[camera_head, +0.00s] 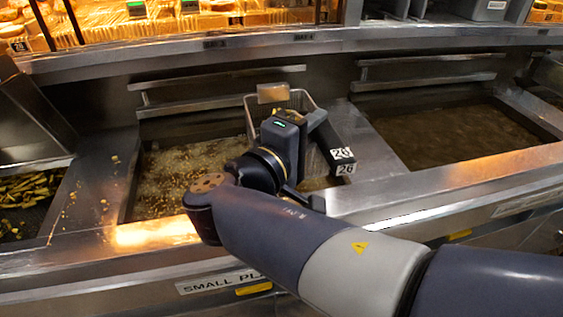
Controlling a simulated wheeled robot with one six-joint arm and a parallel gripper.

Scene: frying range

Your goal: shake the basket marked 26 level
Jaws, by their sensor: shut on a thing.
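The basket marked 26 (294,101) is a wire basket in the left fryer vat, by the vat's right side. Its dark handle end carries two white 26 labels (342,154) and points toward the front right. My gripper (312,128) is shut on the basket's handle, seen from behind and above. My wrist and arm hide the fingertips, much of the basket and its contents. I cannot tell how deep the basket sits or whether it is exactly level.
The left vat (165,170) holds bubbling oil with bits in it. The right vat (445,135) holds calm brown oil and no visible basket. A tray of fries (28,190) is at far left. Lit warming shelves (100,22) run along the back.

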